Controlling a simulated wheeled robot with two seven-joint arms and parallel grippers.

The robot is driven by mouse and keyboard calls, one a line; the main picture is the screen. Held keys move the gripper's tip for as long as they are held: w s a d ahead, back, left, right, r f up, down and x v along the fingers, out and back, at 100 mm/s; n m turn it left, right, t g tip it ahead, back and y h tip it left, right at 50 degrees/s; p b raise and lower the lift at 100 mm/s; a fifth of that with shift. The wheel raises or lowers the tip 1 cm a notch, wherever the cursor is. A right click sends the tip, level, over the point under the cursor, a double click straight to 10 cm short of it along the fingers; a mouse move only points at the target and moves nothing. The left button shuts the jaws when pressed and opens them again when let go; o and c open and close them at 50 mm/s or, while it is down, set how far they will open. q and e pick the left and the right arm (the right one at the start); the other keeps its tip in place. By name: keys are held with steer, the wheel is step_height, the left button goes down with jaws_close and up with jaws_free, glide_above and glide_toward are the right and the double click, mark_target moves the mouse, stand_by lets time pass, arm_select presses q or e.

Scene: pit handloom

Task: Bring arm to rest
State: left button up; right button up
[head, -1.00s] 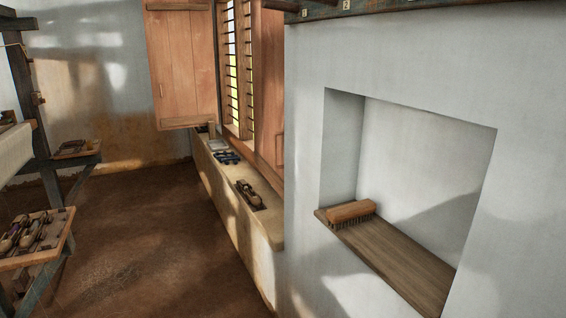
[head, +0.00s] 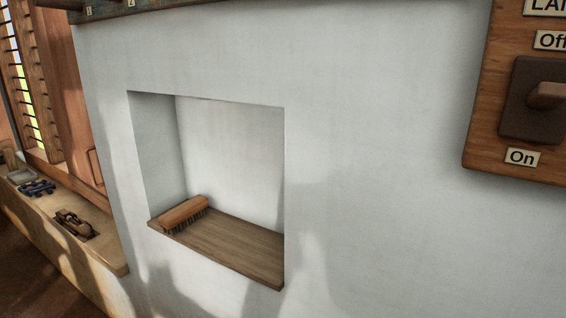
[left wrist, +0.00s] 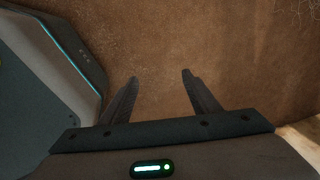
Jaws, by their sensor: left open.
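My left gripper (left wrist: 160,78) shows in the left wrist view with its two dark fingers apart and nothing between them. It hangs over bare brown floor (left wrist: 235,45). Part of my own body with a blue light strip shows at the left of that view. Neither gripper shows in the head view. My right gripper is not in any view.
A wall niche (head: 235,150) has a wooden shelf (head: 235,245) with a brush (head: 184,213) at its left end. A ledge (head: 45,215) with small tools runs below the window at left. A switch board (head: 480,140) hangs at right.

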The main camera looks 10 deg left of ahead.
arm_select(q)
steer(key=d+f+h, duration=0.2)
steer(key=d, duration=1.6)
steer(key=shift+s+d+f+n+b, duration=0.25)
steer(key=shift+s+f+n+b, duration=0.05)
steer(key=shift+f+n, duration=0.1)
